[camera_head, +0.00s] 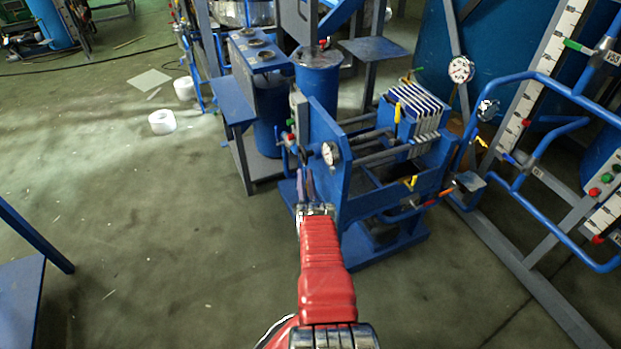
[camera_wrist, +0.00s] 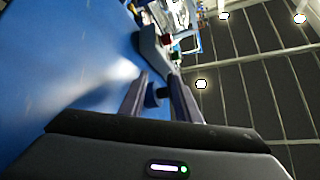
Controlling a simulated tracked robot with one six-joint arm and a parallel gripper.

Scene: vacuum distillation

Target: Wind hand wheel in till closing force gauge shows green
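A blue filter press with a stack of white-edged plates (camera_head: 418,108) stands right of centre in the head view. A round white-faced gauge (camera_head: 328,153) sits at its near left end; I cannot read its needle or colour bands. A dark rounded part beside the gauge may be the hand wheel, but its rim and spokes are not clear. My gripper (camera_head: 306,185) is just below the gauge, at the press's left end. The wrist view shows its fingers (camera_wrist: 160,98) apart, with a small dark blue knob-like part (camera_wrist: 162,92) between or beyond them. Contact cannot be told.
The blue end plate of the press (camera_wrist: 65,70) fills the left of the wrist view, close to my gripper. A blue tubular railing (camera_head: 525,80) and another gauge (camera_head: 461,69) stand at right. The floor left of my arm is largely clear, with white rolls (camera_head: 162,122) farther back.

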